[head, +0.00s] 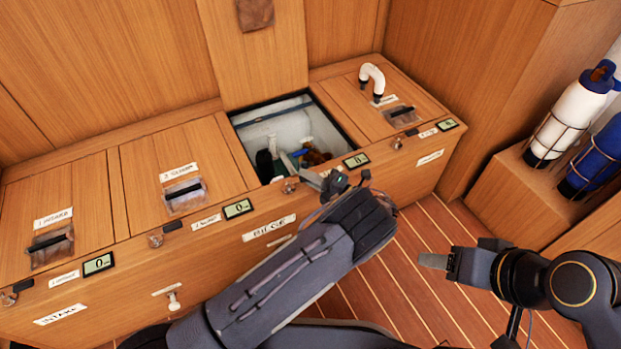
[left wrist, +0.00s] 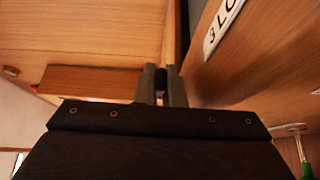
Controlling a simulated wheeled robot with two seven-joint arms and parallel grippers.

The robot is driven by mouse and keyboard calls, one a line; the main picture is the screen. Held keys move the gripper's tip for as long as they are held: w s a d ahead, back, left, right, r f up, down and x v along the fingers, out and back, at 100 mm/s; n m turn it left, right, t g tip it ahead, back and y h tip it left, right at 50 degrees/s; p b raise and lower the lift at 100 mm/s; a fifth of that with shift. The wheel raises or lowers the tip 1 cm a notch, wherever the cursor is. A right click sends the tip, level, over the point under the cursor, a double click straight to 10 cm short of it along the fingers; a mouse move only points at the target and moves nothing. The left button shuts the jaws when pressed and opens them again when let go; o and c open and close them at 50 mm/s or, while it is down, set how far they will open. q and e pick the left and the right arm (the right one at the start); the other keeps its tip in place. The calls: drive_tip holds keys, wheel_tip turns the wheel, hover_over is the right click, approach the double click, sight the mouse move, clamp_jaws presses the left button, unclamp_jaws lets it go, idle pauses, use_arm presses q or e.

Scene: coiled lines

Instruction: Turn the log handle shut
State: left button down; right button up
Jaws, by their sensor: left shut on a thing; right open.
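My left gripper (head: 312,179) reaches over the front edge of the open compartment (head: 355,138) in the locker bench. In the left wrist view its two grey fingers (left wrist: 160,85) are shut on a small dark thing, mostly hidden between them. I cannot tell for certain whether it is the log handle or how far it is turned. A white label (left wrist: 222,30), partly cut off and reading about "LO", is on the wood nearby. My right gripper (head: 435,262) is open and empty, over the striped floor, apart from the bench.
Closed lids with clear-covered recesses (head: 184,194) lie left and right of the opening. Small displays (head: 238,208) line the bench edge. A white bent pipe (head: 372,78) stands on the right lid. White (head: 567,120) and blue bottles (head: 597,160) stand in racks at right. The floor (head: 440,225) is clear.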

use_arm(q)
drive_tip(key=c, duration=1.5)
unclamp_jaws()
drive_tip(key=p+v, duration=0.1)
drive_tip(key=v, duration=0.6)
drive_tip(key=shift+s+d+p, duration=0.25)
drive_tip(key=shift+d+p, duration=0.1)
